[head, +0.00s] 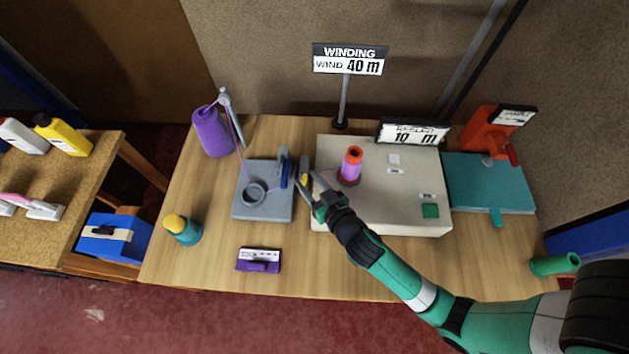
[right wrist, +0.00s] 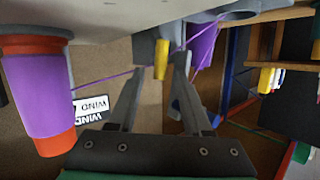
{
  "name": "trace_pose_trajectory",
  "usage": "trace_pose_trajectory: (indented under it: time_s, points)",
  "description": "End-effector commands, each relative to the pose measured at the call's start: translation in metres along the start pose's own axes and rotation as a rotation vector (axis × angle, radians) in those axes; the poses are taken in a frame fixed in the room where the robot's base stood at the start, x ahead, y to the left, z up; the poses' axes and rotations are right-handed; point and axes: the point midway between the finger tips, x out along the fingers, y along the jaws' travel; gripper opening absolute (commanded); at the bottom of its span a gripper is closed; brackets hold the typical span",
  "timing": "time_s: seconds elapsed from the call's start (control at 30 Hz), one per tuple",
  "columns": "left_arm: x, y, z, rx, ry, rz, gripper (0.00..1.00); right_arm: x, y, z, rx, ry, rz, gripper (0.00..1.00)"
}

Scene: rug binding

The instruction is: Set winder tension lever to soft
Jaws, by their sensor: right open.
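The winder (head: 390,215) is a cream box with a wound purple spool (head: 351,167) on an orange core; the spool also shows in the right wrist view (right wrist: 40,95). A small yellow lever (head: 304,179) stands beside the grey guide unit (head: 262,212), near the winder's left edge. In the right wrist view the yellow lever (right wrist: 161,60) lies between my fingertips. My right gripper (head: 308,184) is open around it, with visible gaps beside it. Any soft marking cannot be read. My left gripper is not in view.
Purple thread runs from a cone (head: 212,133) past a thread guide to the grey unit. A sign (head: 347,63) reads "WIND 40 m"; a display (head: 413,133) reads 10 m. A yellow-capped teal bottle (head: 184,232) and purple-and-white block (head: 259,260) stand at front left.

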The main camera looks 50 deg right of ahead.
Motion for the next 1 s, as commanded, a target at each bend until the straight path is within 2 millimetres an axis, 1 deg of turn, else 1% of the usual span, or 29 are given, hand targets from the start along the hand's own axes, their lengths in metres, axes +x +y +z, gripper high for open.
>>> trace_pose_trajectory:
  time_s: [0.07, 0.17, 0.3, 0.4, 0.5, 0.63, 0.87, 0.9, 0.97, 1.0]
  points:
    - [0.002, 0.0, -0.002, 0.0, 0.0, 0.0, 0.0, -0.009, -0.001, 0.0, -0.001, -0.002, -0.003, 0.49]
    - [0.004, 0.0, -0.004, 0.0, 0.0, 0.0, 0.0, -0.028, -0.001, 0.0, -0.002, -0.003, -0.003, 0.49]
    - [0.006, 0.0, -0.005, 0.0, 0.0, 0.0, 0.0, -0.062, -0.001, 0.0, -0.003, -0.002, -0.005, 0.49]
    - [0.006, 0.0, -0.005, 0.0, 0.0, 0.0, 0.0, -0.085, -0.001, 0.001, -0.004, -0.003, -0.005, 0.49]
    - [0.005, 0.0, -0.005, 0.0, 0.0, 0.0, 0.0, -0.101, -0.002, 0.001, -0.004, -0.002, -0.005, 0.49]
    - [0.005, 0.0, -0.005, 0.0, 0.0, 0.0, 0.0, -0.112, -0.001, 0.0, -0.001, -0.001, -0.002, 0.49]
    - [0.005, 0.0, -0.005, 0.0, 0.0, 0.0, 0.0, -0.114, 0.0, 0.0, 0.001, 0.0, 0.0, 0.49]
    - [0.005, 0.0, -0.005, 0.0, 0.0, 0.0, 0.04, -0.114, 0.0, 0.0, 0.0, 0.0, 0.0, 0.49]
    - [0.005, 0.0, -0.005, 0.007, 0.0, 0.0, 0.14, -0.114, 0.0, 0.0, -0.007, 0.0, 0.0, 0.49]
    - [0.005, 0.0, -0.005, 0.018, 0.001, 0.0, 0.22, -0.114, 0.0, 0.0, -0.02, 0.0, 0.0, 0.49]
